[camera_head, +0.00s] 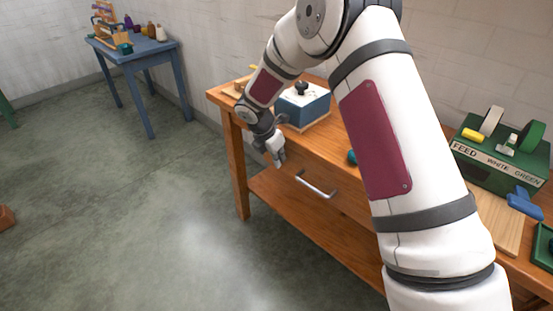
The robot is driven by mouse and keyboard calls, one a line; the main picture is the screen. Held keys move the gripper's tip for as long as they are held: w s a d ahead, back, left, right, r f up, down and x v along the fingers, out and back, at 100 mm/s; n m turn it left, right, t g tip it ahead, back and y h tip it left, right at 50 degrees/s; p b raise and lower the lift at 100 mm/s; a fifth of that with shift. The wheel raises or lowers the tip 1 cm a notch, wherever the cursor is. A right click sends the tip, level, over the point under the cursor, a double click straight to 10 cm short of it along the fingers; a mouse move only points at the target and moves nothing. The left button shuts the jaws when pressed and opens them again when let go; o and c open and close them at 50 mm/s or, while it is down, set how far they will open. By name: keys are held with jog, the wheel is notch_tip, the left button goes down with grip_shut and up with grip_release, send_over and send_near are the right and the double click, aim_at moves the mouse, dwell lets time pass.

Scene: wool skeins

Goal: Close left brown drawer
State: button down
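The brown wooden drawer (335,203) with a silver bar handle (315,185) is in the front of the brown table, left of my forearm. My arm covers its right part, and I cannot tell how far its front stands out from the table. My gripper (279,158) points down just left of the drawer, above and left of the handle and apart from it in the picture. Its fingers are small here, so I cannot tell whether they are open or shut. I see nothing held in it.
A lower shelf (290,212) runs beneath. A blue table (133,55) stands back left. The floor between is clear.

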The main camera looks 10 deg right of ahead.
jog(key=shift+w+d, duration=0.1)
jog(key=shift+d, duration=0.1)
jog(key=s+a+r+p, duration=0.2)
jog(key=s+a+r, duration=0.3)
jog(key=a+r, duration=0.3)
jog(key=s+d+r+m+g, duration=0.1)
jog(key=s+d+r+m, duration=0.5)
jog(key=s+r, duration=0.4)
jog(key=s+d+r+m, duration=0.6)
jog(key=s+r+m, duration=0.1)
jog(key=s+r, duration=0.3)
jog(key=s+m+y, duration=0.4)
jog(key=s+m, duration=0.8)
jog(key=s, duration=1.2)
notch_tip(320, 180, up, 16)
jog(key=t+p, duration=0.2)
jog(key=p, duration=1.2)
jog(key=shift+w+d+f+t, duration=0.15)
jog(key=shift+w+f+t, duration=0.1)
jog(key=shift+t, duration=0.15)
